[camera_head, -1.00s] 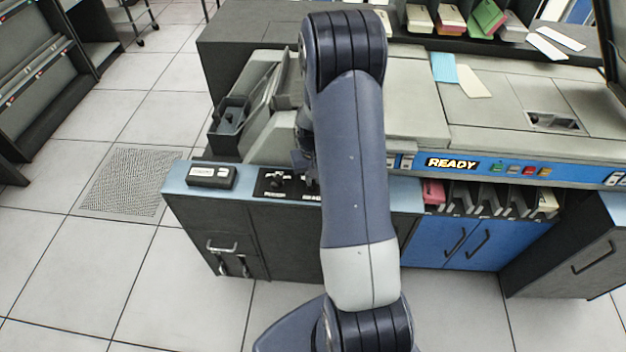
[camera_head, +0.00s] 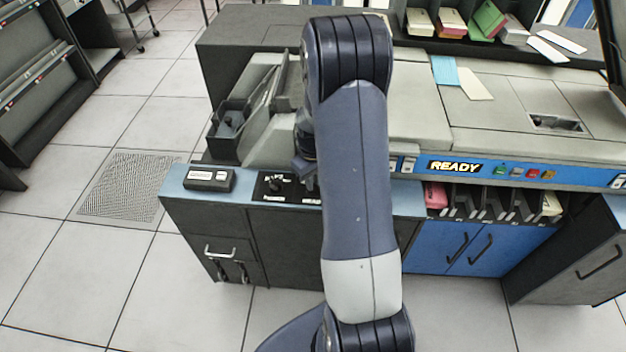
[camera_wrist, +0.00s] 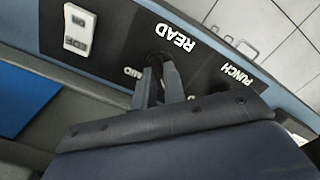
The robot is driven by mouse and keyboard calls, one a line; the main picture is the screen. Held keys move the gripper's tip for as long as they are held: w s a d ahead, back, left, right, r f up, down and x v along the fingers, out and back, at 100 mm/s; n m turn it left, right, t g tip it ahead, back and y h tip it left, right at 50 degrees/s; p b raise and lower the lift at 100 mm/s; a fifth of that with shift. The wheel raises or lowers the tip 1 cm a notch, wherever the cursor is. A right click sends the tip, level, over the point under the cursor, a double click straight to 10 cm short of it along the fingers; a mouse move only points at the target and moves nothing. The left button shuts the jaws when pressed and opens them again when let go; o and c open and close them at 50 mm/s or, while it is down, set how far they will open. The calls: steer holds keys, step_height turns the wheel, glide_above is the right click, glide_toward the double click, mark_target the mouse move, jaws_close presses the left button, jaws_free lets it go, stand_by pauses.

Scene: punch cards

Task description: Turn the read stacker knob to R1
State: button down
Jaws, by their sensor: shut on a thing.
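The black read stacker knob (camera_wrist: 154,58) sits on the dark panel under the white READ label (camera_wrist: 175,38) in the wrist view. My gripper (camera_wrist: 159,68) reaches over the panel with its two fingers closed around the knob, hiding most of it. A partly covered label, maybe MID, shows beside the fingers. I cannot read the knob's pointer or an R1 mark. In the head view my gripper (camera_head: 309,186) is at the panel, mostly behind my arm, and the read knob is hidden there.
The punch knob (camera_head: 275,184) stands just left of my gripper, and its PUNCH label (camera_wrist: 238,75) shows in the wrist view. A small dark box (camera_head: 209,179) with white keys lies on the blue ledge farther left. The machine's housing (camera_head: 420,115) rises behind the ledge.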

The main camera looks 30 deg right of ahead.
steer(key=c, duration=1.5)
jaws_free()
step_height(320, 180, up, 11)
steer(key=shift+f, duration=0.1)
step_height(320, 180, down, 11)
steer(key=shift+r, duration=0.1)
